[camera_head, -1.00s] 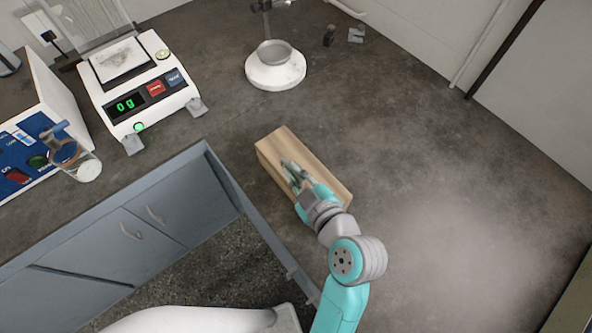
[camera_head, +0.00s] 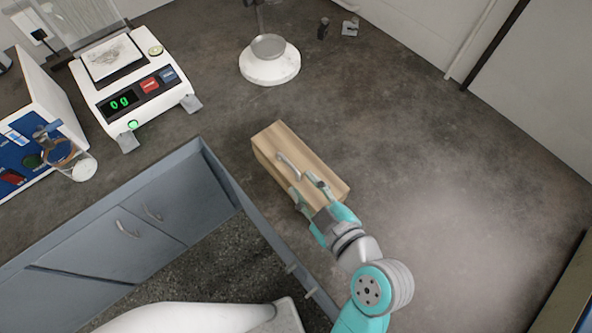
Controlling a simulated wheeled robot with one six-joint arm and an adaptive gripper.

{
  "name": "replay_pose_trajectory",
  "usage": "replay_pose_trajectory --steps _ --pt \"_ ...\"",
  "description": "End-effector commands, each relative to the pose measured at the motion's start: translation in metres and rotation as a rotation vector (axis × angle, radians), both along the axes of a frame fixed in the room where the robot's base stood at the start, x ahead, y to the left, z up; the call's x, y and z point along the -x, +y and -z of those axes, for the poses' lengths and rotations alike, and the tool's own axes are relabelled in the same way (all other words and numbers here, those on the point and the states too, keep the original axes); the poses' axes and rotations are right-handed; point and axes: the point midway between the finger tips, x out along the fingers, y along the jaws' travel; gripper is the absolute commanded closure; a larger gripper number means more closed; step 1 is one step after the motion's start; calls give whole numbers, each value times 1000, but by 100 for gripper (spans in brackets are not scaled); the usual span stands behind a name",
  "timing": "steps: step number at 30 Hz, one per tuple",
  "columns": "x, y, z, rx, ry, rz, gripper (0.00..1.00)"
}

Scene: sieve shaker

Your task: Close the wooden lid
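The wooden box with its lid (camera_head: 311,169) stands on the dark countertop right of the grey cabinet's corner. The lid lies flat over the top of the box, and no open gap shows from here. A curved metal handle (camera_head: 287,160) sits on the lid. My gripper (camera_head: 307,184) is at the near side of the box, with its fingers spread apart and nothing between them. The fingertips are over the lid's near part, just short of the handle. Whether they touch the wood cannot be told.
A white round-based stand (camera_head: 270,68) is behind the box. The countertop (camera_head: 430,150) to the right is clear. A grey cabinet (camera_head: 150,215) is at the left.

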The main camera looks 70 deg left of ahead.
Motion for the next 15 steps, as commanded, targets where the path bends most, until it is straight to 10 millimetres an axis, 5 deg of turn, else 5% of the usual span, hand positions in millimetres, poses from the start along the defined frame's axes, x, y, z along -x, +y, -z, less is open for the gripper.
replay_pose_trajectory --steps 6,15 --pt "-6 -33 -10 1 0 3 65" --pt "-7 -50 -16 1 0 0 65"
